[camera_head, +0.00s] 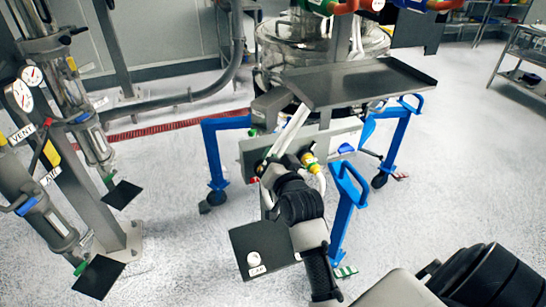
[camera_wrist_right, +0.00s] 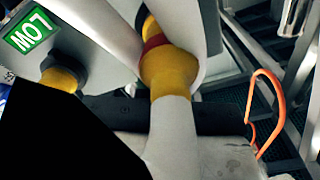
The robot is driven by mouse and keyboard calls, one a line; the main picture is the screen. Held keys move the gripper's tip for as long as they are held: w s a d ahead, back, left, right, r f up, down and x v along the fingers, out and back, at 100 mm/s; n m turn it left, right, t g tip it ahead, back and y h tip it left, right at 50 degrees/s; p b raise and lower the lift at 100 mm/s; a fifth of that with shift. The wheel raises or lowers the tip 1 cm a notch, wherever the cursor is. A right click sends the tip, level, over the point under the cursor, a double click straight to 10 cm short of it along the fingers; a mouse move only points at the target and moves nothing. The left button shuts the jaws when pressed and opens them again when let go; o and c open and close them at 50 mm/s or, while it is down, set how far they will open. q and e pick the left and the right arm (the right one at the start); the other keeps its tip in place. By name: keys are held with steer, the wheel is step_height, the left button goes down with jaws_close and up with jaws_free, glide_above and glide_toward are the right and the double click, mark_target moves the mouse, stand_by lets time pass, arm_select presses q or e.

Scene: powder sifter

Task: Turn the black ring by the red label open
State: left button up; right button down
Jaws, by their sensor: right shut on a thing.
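My right gripper (camera_wrist_right: 165,40) is shut on a small fitting with a yellow neck (camera_wrist_right: 168,72) and a red band. The black ring is mostly hidden between its two pale fingers; only dark slivers show. A second yellow fitting (camera_wrist_right: 58,78) with a dark grey ring stands to the left, apart from the fingers, beneath a green LOW label (camera_wrist_right: 28,33) that reads upside down. In the head view my right gripper (camera_head: 300,168) is at the front of the sifter frame, with yellow fittings (camera_head: 309,159) beside it. No left gripper shows.
A dark tray (camera_head: 365,82) juts over the fittings. Blue legs (camera_head: 213,160) stand around them. Pipes with gauges (camera_head: 33,76) are at the left. An orange bent rod (camera_wrist_right: 272,110) is right of the fingers. The floor at the right (camera_head: 450,170) is clear.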

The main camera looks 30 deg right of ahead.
mark_target(251, 155)
steer(key=shift+w+a+r+n+p, duration=0.1)
steer(key=shift+a+r+n+p, duration=0.15)
steer(key=shift+n+p, duration=0.4)
steer(key=shift+a+r+n+p, duration=0.15)
steer(key=shift+a+n+p, duration=0.05)
steer(key=shift+n+p, duration=0.45)
steer(key=n+p, duration=0.1)
steer(key=a+n+p, duration=0.1)
steer(key=n+p, duration=0.1)
steer(key=shift+w+a, duration=0.2)
steer(key=n, duration=0.2)
steer(key=a+n+p, duration=0.1)
steer(key=shift+w+a+f+n, duration=0.1)
steer(key=shift+w+f+n, duration=0.05)
steer(key=shift+n, duration=0.25)
steer(key=shift+w+a+f+n+p, duration=0.15)
steer(key=shift+a+n+p, duration=0.1)
steer(key=shift+n, duration=0.4)
steer(key=shift+s+a+f+n+p, duration=0.1)
steer(key=shift+a+n+p, duration=0.1)
steer(key=shift+n, duration=0.45)
steer(key=c, duration=1.2)
jaws_free()
